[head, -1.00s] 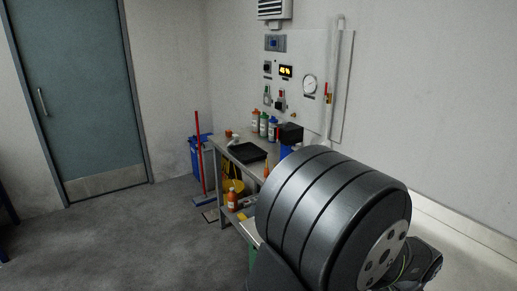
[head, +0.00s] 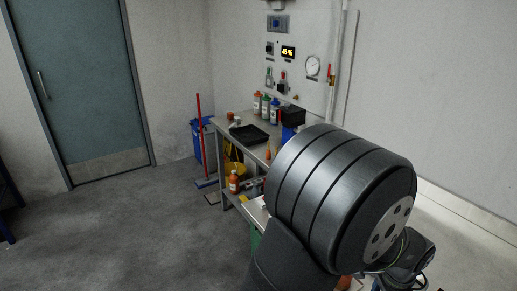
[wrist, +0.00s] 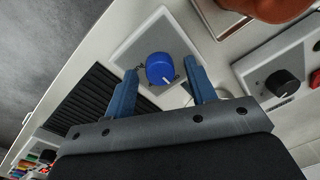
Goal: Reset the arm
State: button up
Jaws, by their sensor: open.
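My gripper (wrist: 162,73) shows in the wrist view with its two blue fingers spread apart and nothing held between them. A blue knob (wrist: 157,67) with a white mark appears between and just past the fingertips. It sits on a light grey square plate (wrist: 133,44) on a white panel. I cannot tell the exact gap between fingers and knob. In the head view my gripper is hidden, and a large grey joint of my arm fills the lower right.
The wrist view shows a black slatted vent (wrist: 95,98), a black knob (wrist: 284,82) and a brown-orange object (wrist: 268,8). In the head view a bench with a black tray (head: 249,134) and bottles (head: 265,107) stands along the wall. Open floor (head: 130,220) lies at left.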

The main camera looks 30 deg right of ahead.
jog(key=m, duration=0.3)
jog(key=shift+m, duration=2.4)
jog(key=n, duration=0.4)
jog(key=shift+n, duration=2.9)
